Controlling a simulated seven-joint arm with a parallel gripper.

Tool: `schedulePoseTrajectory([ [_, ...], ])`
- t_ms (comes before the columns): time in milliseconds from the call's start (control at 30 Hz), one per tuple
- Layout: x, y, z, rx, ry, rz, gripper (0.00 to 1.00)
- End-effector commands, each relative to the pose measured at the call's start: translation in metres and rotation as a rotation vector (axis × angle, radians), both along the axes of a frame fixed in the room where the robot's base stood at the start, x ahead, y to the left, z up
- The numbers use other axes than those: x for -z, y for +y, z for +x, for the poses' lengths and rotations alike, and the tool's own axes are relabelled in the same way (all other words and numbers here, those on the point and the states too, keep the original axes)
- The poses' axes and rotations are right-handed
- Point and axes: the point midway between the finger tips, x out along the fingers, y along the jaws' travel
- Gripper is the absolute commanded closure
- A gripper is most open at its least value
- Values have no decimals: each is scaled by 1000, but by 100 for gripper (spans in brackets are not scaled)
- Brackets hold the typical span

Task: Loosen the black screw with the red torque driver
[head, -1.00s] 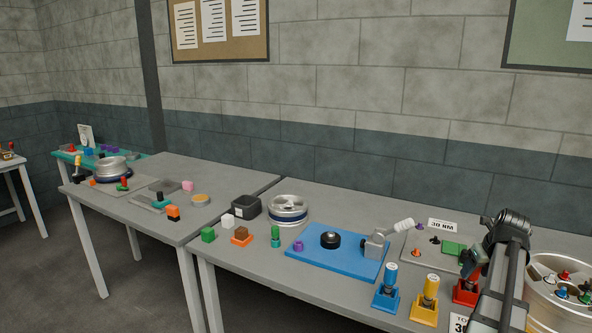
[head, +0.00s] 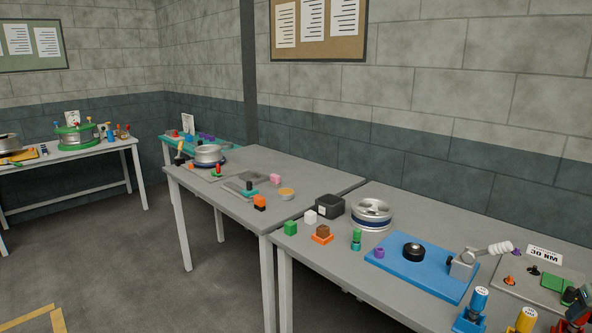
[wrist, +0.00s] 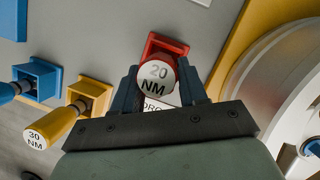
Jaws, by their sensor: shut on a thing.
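The red torque driver (wrist: 160,76), with a white end cap marked 20 NM, is between the fingers of my gripper (wrist: 158,70) in the wrist view. My gripper is shut on it. Its red holder (wrist: 153,42) shows right behind the driver; I cannot tell whether the driver is still seated. In the head view, my gripper and the driver are partly cut off at the lower right edge. The black screw (head: 534,271) looks like a small dark piece on the grey plate (head: 518,293), near the 30 NM sign (head: 544,254). It is apart from my gripper.
The yellow driver (wrist: 50,128) and blue driver (wrist: 10,90) stand in their holders beside the red one. A large metal wheel (wrist: 285,90) is close on the right.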

Motion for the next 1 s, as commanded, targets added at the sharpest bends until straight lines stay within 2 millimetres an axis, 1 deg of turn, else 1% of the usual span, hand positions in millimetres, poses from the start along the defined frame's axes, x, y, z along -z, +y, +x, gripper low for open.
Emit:
schedulePoseTrajectory([
  [333, -5, 0, 0, 0, -1, 0, 99],
  [1000, -38, -1, 1, 0, -1, -1, 99],
])
